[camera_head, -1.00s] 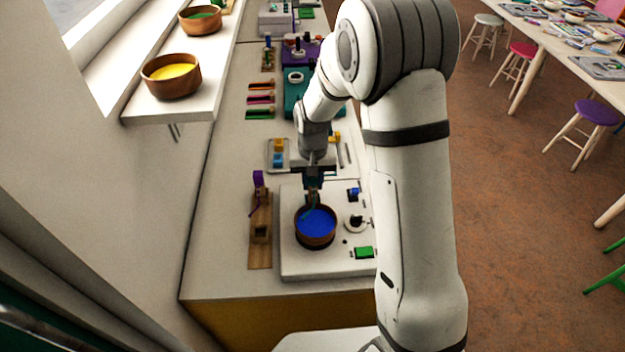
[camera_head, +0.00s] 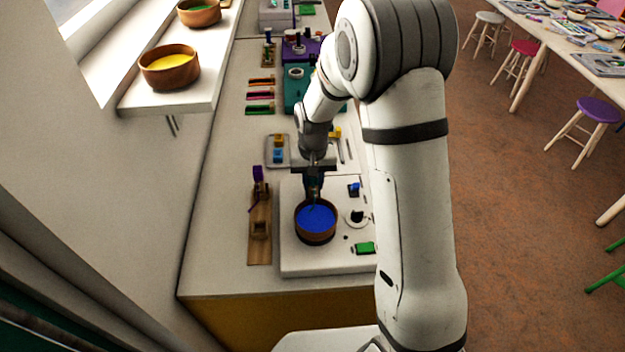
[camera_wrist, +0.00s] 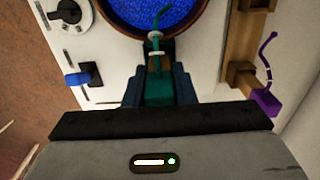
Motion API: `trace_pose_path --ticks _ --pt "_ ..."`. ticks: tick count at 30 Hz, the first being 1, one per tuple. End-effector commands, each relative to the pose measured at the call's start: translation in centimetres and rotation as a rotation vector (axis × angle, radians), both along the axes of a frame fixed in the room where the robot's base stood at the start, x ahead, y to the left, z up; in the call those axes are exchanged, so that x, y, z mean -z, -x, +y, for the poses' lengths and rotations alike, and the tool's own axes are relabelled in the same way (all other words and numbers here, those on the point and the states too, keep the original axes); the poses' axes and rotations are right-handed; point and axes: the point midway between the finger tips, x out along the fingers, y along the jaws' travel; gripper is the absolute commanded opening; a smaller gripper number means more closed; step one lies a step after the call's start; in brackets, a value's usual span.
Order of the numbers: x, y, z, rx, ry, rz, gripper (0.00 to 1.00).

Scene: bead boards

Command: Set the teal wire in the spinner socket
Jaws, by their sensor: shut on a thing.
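My gripper (camera_wrist: 159,88) is shut on the teal wire (camera_wrist: 155,45) at its thick teal block end. The wire points away from the jaws, carries pale rings, and its hooked tip shows over the blue beads in the wooden bowl (camera_wrist: 110,22). Whether the tip touches the beads I cannot tell. In the head view my gripper (camera_head: 313,188) is at the far rim of the bowl (camera_head: 315,240), which sits on the white spinner board (camera_head: 300,268).
The board also carries a white dial (camera_head: 355,217), a blue switch (camera_head: 354,188) and a green button (camera_head: 365,248). A tray (camera_head: 268,158) with yellow and blue blocks lies behind. A shelf (camera_head: 135,105) with bowls juts out at the left. The bench front is clear.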

Motion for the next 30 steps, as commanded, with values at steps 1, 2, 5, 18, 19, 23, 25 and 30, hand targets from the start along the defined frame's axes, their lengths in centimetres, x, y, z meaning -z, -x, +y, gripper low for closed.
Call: trace_pose_path --ticks 1,2,5,18,19,23,25,30 --pt "0.0 0.0 0.0 0.000 0.000 0.000 0.01" --pt "0.0 0.0 0.0 0.000 0.000 0.000 0.01" --pt "-0.1 0.0 0.0 0.000 0.000 0.000 0.27" --pt "0.0 0.0 0.0 0.001 0.000 0.000 0.49" --pt "-0.1 0.0 0.0 0.001 0.000 0.000 0.49" --pt "-0.5 0.0 -0.1 0.001 0.000 0.000 0.49" --pt "-1.1 0.0 -0.1 0.001 0.000 -0.001 0.49" --pt "-2.8 0.0 -0.1 0.001 0.000 -0.002 0.49"
